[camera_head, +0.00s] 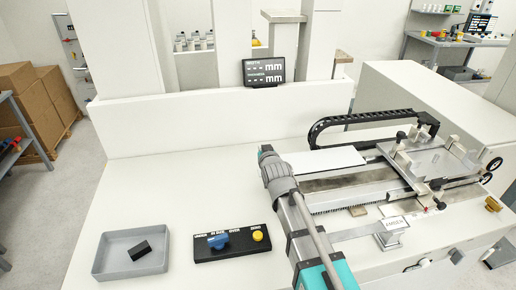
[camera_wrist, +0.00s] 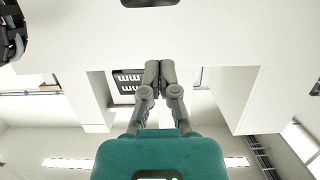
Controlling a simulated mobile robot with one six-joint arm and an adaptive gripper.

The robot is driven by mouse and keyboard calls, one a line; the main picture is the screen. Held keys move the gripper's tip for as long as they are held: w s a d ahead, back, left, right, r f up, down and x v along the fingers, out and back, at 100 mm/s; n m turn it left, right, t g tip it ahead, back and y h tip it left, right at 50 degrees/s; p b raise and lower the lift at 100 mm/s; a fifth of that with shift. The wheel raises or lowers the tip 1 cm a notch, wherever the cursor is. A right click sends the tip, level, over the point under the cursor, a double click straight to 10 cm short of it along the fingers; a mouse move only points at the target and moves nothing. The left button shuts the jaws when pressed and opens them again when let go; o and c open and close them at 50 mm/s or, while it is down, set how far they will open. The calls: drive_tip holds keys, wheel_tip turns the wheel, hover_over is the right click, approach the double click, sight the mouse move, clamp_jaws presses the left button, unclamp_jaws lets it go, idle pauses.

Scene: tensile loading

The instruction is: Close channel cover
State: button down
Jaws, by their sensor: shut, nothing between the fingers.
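A flat white plate (camera_head: 322,163), which may be the channel cover, lies along the measuring machine (camera_head: 345,183), left of its carriage. I cannot tell for sure which part is the cover or whether it is open. My arm crosses in front of the plate's left end in the head view, and my fingers cannot be made out there. In the wrist view my gripper (camera_wrist: 159,66) is shut and empty, its fingertips together. The wrist view is upside down and faces the white wall and the dark width and thickness display (camera_wrist: 128,82).
A grey tray (camera_head: 103,268) with a black block (camera_head: 139,250) stands at the front left. A black cable chain (camera_head: 345,120) arches behind the carriage (camera_head: 425,162). The bench's left rear is clear.

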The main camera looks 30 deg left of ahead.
drive_tip(key=shift+s+d+f+b, duration=0.4)
drive_tip(key=shift+s+f+b, duration=0.15)
drive_tip(key=shift+f, duration=0.1)
drive_tip(key=shift+s+d+f+b, duration=0.4)
drive_tip(key=shift+f+b, duration=0.1)
drive_tip(key=shift+f, duration=0.1)
drive_tip(key=shift+s+d+f+b, duration=0.3)
drive_tip(key=shift+s+f+b, duration=0.05)
drive_tip(key=shift+f+b, duration=0.3)
drive_tip(key=shift+s+d+f+b, duration=0.3)
drive_tip(key=shift+s+f+b, duration=0.05)
drive_tip(key=shift+f+b, duration=0.25)
drive_tip(key=shift+r, duration=0.15)
